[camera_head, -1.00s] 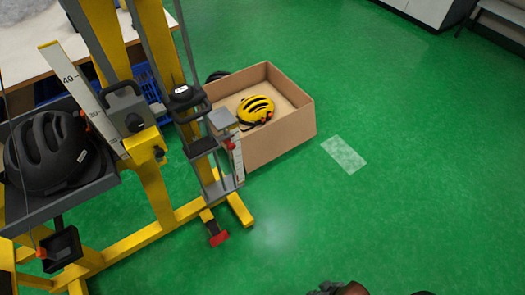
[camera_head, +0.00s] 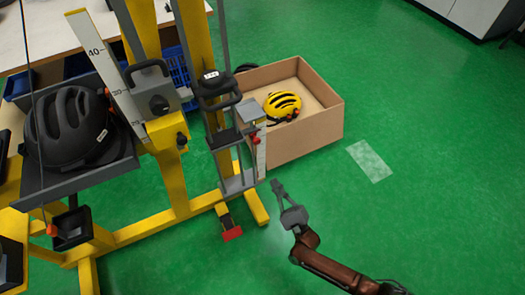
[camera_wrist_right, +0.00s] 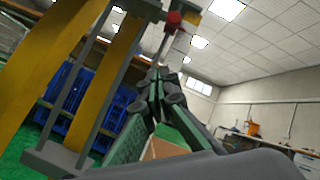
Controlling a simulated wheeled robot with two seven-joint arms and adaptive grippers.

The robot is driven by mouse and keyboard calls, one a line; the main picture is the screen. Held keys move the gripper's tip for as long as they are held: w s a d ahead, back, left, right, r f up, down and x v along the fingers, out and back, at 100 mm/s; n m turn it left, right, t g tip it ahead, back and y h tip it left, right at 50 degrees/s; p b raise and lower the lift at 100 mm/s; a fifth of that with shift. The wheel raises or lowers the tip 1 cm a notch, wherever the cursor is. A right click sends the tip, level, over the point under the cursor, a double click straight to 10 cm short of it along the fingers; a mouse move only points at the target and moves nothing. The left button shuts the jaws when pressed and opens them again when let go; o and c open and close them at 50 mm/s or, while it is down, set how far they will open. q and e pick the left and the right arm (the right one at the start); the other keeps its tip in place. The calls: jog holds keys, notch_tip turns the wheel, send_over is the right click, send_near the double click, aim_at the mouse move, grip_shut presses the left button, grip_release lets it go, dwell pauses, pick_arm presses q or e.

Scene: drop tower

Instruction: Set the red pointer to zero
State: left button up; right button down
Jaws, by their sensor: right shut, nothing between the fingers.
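The red pointer (camera_head: 257,140) sits beside a short white scale (camera_head: 261,155) on the small grey frame of the yellow tower. In the right wrist view a red knob, which looks like this pointer (camera_wrist_right: 173,20), shows at the top. My right gripper (camera_head: 277,184) is shut and empty, below and slightly right of the pointer and apart from it. Its fingertips (camera_wrist_right: 158,75) show in the wrist view below the red knob. The scale's marks are too small to read. My left gripper is out of view.
The yellow tower (camera_head: 172,185) carries a black helmet (camera_head: 72,127) on a grey tray and a tall scale (camera_head: 105,70). A cardboard box (camera_head: 308,140) with a yellow helmet (camera_head: 282,106) stands behind. A red pedal (camera_head: 232,233) is low in front.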

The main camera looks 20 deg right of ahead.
jog(key=d+r+m+t, duration=0.1)
jog(key=d+r+m, duration=0.1)
jog(key=b, duration=0.2)
send_near(254, 137)
jog(key=w+d+f, duration=0.2)
jog(key=w, duration=0.1)
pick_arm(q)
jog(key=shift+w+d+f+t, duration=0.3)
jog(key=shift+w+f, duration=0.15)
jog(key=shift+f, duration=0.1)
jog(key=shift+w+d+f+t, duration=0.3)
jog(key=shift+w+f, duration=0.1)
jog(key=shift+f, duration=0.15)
pick_arm(e)
jog(key=shift+h, duration=0.3)
jog(key=r, duration=0.1)
jog(key=a+r, duration=0.1)
jog(key=r, duration=0.1)
jog(key=shift+w+a+r, duration=0.3)
jog(key=shift+a, duration=0.05)
